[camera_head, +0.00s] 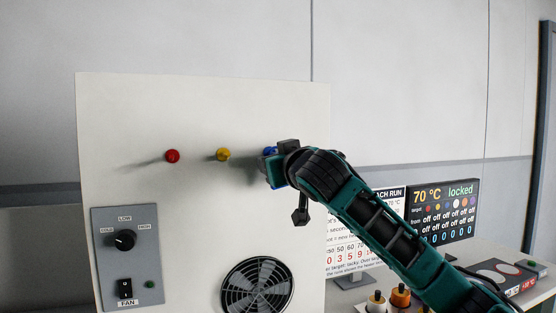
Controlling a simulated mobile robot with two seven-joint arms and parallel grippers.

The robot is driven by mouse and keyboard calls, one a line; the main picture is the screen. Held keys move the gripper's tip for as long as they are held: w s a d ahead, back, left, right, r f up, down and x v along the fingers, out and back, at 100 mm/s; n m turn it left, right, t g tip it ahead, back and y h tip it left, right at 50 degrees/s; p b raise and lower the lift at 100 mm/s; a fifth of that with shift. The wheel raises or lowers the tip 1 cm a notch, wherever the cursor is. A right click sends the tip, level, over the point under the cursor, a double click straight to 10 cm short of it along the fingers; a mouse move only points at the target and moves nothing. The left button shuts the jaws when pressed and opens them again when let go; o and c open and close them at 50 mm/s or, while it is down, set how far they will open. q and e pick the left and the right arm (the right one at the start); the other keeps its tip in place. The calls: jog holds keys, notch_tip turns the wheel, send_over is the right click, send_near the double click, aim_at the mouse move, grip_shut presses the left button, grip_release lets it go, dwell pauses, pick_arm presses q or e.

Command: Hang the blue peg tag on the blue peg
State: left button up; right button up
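The blue peg (269,151) sticks out of the upper part of the white panel, at the right end of a row of pegs. My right gripper (278,167) is right at the blue peg and partly covers it. A sliver of blue (275,185) shows at the lower edge of the gripper. It may be the blue peg tag, but the gripper and wrist hide most of it. I cannot tell whether the fingers are shut on it or whether it touches the peg. My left gripper is not in view.
The white panel (150,110) also bears a red peg (172,156), a yellow peg (223,154), a grey knob-and-switch plate (125,260) and a round fan (257,287). At right are a printed board (352,238), a dark display (443,212) and several bottle-like items (400,296) on a table.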

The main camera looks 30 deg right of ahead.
jog(key=shift+a, duration=0.1)
dwell(0.3)
jog(key=o, duration=1.1)
jog(key=shift+s+f, duration=0.1)
